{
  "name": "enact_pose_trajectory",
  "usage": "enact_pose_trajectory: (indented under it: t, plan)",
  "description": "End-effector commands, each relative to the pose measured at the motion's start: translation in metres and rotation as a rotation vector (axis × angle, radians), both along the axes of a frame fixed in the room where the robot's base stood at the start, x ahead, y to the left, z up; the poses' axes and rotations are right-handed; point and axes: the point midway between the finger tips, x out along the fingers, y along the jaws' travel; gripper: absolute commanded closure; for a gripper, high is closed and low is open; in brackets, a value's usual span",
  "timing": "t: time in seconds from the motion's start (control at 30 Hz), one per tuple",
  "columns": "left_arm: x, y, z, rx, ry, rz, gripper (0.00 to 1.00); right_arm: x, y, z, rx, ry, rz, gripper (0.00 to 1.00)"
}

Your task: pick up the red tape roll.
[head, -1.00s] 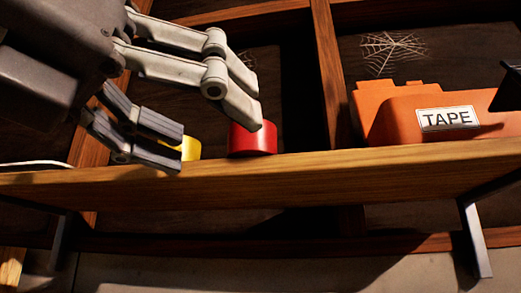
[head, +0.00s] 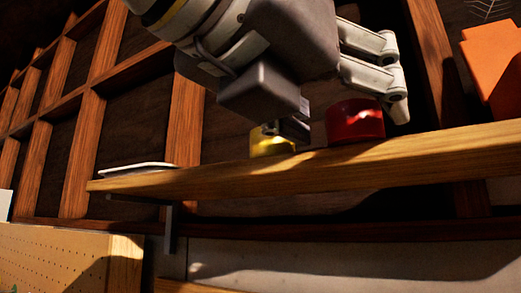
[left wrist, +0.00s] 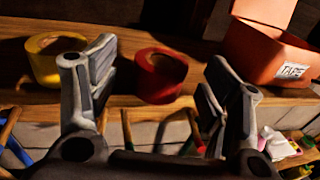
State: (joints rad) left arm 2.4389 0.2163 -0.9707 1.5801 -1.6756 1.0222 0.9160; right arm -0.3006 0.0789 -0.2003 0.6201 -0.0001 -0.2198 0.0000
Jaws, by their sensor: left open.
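The red tape roll (head: 355,122) lies flat on a wooden shelf, just right of a yellow tape roll (head: 270,143) in the head view. My left gripper (head: 345,112) is open, with one finger at the gap between the rolls and the other at the red roll's right. In the left wrist view the red roll (left wrist: 160,76) shows between the open fingers of my left gripper (left wrist: 158,66), apparently untouched. The yellow roll (left wrist: 50,62) is partly hidden by the left finger there. My right gripper is not in view.
The wooden shelf (head: 230,178) has an open front edge. An orange bin (head: 495,65) stands to the right; its TAPE label (left wrist: 292,71) shows in the left wrist view. A thin white object (head: 138,169) lies at the shelf's left end. A pegboard (head: 60,262) is below left.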

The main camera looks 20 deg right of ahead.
Motion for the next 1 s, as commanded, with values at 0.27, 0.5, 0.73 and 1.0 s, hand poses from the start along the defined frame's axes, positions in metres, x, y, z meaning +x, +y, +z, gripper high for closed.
enact_pose_trajectory:
  t: [0.27,0.5,0.73,1.0]
  plan:
    - [0.013,-0.027,0.001,0.002,0.0,-0.002,0.28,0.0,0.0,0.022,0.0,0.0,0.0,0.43]
    - [0.014,-0.029,-0.001,0.001,0.001,-0.002,0.28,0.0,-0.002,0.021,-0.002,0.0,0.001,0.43]
    - [0.014,-0.028,-0.001,0.001,0.001,-0.002,0.55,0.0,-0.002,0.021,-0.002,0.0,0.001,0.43]
    - [0.014,-0.028,-0.001,0.001,0.001,-0.002,0.77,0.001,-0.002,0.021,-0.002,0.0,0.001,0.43]
